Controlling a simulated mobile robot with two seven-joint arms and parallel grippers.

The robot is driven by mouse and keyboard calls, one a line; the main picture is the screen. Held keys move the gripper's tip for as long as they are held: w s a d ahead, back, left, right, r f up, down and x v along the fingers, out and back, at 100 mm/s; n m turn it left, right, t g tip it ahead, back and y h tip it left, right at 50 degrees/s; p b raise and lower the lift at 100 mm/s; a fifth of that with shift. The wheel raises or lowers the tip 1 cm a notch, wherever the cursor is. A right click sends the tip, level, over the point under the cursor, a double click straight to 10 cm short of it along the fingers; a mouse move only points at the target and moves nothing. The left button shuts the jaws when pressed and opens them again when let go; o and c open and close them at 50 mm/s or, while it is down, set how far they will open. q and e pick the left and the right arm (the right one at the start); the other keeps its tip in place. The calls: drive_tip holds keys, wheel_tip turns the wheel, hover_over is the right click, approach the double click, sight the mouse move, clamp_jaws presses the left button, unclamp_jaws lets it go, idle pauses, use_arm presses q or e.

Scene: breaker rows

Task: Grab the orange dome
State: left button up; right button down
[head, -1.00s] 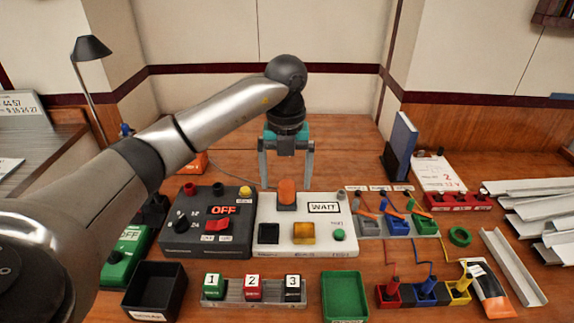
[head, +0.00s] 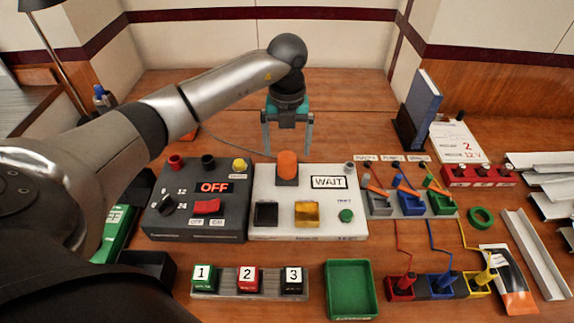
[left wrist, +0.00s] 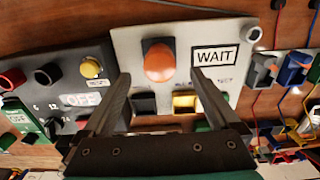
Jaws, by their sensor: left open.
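The orange dome (head: 287,166) stands upright on the white panel (head: 262,222), left of its WAIT label. It also shows in the left wrist view (left wrist: 159,62), just beyond my fingertips. My left gripper (head: 287,150) is open and empty, pointing down above and behind the dome in the head view. In the left wrist view, my left gripper (left wrist: 160,78) has its two fingers apart, one on each side of the dome's column. The fingers do not appear to touch it. My right gripper is not in view.
A dark panel (head: 165,228) with an OFF display adjoins the white panel on the left. Numbered blocks (head: 247,281) and a green tray (head: 352,290) lie in front. Coloured breakers with wires (head: 411,206) stand to the right. The table behind the panels is mostly clear.

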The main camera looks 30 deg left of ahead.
sight(287, 157)
use_arm(q)
drive_tip(key=shift+f, duration=0.85)
wheel_tip(287, 157, down, 5)
drive_tip(key=shift+w+r+b, duration=0.1)
drive_tip(key=shift+r+b, duration=0.05)
drive_tip(key=shift+b, duration=0.6)
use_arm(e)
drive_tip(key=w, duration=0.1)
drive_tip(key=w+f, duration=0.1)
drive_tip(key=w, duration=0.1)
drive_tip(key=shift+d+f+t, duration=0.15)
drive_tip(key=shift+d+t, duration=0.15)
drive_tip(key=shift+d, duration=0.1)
use_arm(q)
drive_tip(key=shift+r, duration=0.1)
drive_tip(key=shift+c, duration=0.2)
drive_tip(key=c, duration=1.4)
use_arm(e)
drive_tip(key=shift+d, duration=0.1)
